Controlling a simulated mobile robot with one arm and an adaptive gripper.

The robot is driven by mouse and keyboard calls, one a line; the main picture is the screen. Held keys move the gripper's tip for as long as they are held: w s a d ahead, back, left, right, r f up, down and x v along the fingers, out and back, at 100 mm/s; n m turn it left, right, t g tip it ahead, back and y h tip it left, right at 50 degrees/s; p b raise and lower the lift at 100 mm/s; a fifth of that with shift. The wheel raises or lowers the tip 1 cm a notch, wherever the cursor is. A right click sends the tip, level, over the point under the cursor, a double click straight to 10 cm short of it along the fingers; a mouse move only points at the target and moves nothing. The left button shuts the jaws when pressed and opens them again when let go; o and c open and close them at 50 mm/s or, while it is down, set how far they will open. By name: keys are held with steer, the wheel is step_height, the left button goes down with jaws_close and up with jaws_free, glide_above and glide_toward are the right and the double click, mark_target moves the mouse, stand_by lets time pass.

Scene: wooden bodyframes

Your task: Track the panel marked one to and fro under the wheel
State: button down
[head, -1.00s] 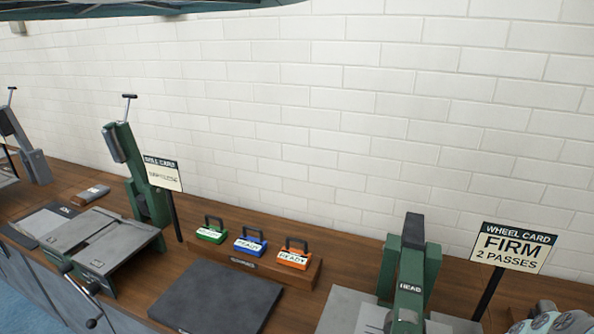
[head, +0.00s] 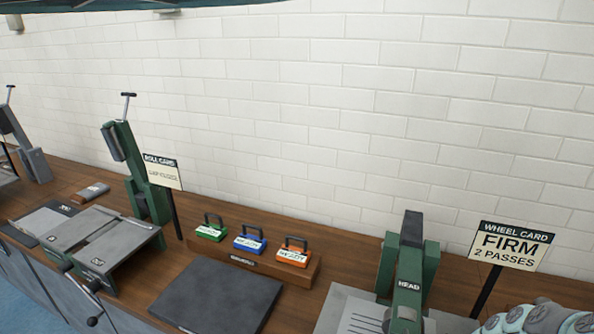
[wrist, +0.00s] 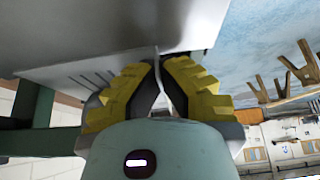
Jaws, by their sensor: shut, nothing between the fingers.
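The wheel station is a green machine (head: 408,270) labelled HEAD, at the lower right of the head view. A pale grey bed (head: 340,306) with several dark lines lies at its foot, cut off by the frame's bottom edge. The wheel itself is not clear to see. In the wrist view my gripper (wrist: 160,62) has yellow padded fingers closed together, with nothing held. The fingertips are close to the edge of a smooth grey metal surface (wrist: 100,30); I cannot tell whether they touch it. No number one shows, so I cannot tell if this is the panel.
The wheel card (head: 511,246) reads FIRM, 2 PASSES. Green (head: 211,231), blue (head: 249,243) and orange (head: 293,256) handled blocks sit in a wooden rack. A dark flat pad (head: 216,297) lies before it. The roll station (head: 138,175) stands left.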

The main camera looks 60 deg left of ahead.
steer(key=c, duration=1.7)
jaws_free()
steer(key=shift+s+a, duration=0.1)
steer(key=o, duration=1.3)
steer(key=shift+w+d+b, duration=0.35)
steer(key=shift+w+d, duration=0.4)
steer(key=shift+d, duration=0.35)
steer(key=shift+w+d+b, duration=0.35)
steer(key=shift+w+d, duration=0.35)
steer(key=shift+d, duration=0.35)
steer(key=shift+r+p, duration=3.25)
steer(key=shift+r, duration=0.25)
